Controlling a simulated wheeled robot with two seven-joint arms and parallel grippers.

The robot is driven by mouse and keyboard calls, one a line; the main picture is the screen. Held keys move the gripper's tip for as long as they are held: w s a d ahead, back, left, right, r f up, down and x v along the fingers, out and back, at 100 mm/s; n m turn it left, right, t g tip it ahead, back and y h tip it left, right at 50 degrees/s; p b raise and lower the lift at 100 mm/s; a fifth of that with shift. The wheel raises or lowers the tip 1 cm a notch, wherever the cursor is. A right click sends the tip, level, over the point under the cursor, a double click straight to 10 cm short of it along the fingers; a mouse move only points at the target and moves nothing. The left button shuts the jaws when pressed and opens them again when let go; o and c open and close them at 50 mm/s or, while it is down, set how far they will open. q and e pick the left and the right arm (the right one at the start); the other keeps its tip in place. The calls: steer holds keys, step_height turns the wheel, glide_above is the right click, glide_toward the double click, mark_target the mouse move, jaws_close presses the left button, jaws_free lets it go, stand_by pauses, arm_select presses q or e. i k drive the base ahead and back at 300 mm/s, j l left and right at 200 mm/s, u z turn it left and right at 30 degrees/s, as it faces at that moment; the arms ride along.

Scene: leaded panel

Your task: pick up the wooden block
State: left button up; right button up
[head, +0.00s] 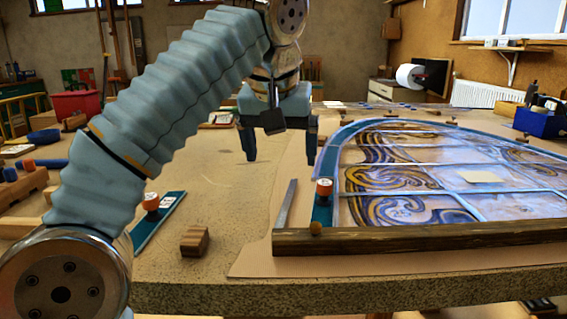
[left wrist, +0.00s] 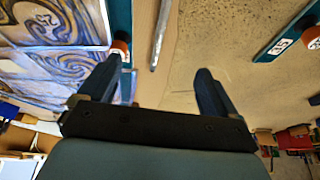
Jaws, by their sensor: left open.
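A small brown wooden block (head: 195,241) lies on the workbench near its front edge, left of the leaded panel. I do not make it out in the left wrist view. My left gripper (head: 280,158) is open and empty, pointing down over the bench, behind and to the right of the block and well apart from it. Its two fingers also show spread apart in the left wrist view (left wrist: 159,70). My right gripper is not in view.
The leaded glass panel (head: 408,165) lies at the right behind a wooden batten (head: 420,234). A grey metal strip (head: 285,204) lies beside it. Bare bench surrounds the block.

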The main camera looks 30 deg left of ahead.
mark_target(193, 245)
steer(key=k+l, duration=0.8)
